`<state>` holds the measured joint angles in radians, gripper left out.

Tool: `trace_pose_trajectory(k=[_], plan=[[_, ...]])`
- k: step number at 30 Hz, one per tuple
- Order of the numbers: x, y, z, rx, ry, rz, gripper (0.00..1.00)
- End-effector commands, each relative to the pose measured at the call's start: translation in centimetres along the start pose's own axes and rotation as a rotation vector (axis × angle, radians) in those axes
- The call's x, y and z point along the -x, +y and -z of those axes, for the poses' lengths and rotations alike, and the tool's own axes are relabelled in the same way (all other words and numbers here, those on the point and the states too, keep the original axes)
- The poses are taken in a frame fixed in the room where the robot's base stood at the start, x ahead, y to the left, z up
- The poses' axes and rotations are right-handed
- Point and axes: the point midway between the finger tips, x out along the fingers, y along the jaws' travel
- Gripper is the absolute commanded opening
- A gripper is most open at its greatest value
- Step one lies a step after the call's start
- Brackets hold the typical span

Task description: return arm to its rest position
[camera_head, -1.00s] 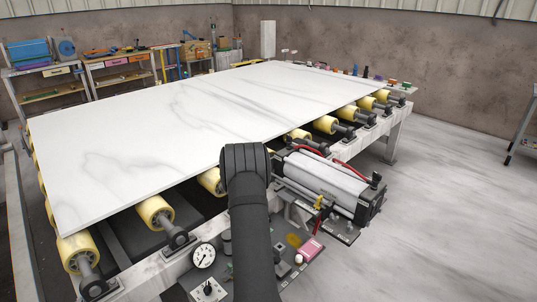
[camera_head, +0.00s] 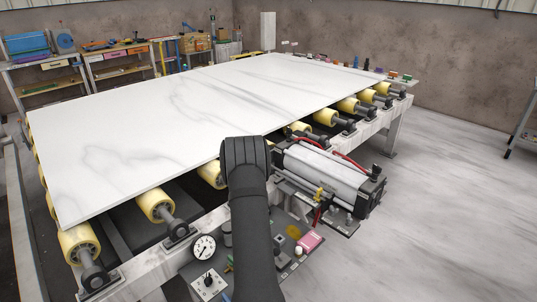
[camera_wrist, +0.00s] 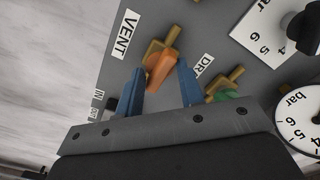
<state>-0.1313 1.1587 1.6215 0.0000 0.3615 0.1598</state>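In the wrist view my gripper (camera_wrist: 161,66) has its two blue fingers apart. The orange handle (camera_wrist: 161,68) of a brass valve beside the VENT label shows between and beyond the fingertips; I see no clear grip on it. In the head view my black arm (camera_head: 249,215) rises from the bottom centre in front of the control panel (camera_head: 212,270). It hides the gripper there.
A white marble slab (camera_head: 190,115) lies on yellow rollers (camera_head: 156,204). A grey cylinder unit (camera_head: 325,173) stands right of my arm. The wrist view shows a green-handled valve (camera_wrist: 224,95), a pressure gauge (camera_wrist: 300,121) and a dial knob (camera_wrist: 302,32).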

Motion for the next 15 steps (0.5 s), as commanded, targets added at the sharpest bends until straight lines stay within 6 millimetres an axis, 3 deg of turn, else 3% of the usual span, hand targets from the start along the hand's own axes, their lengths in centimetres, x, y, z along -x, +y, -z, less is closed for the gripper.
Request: trace_pose_trajectory(k=[15], plan=[[0.0, 0.0, 0.0, 0.133, 0.0, 0.0, 0.35]])
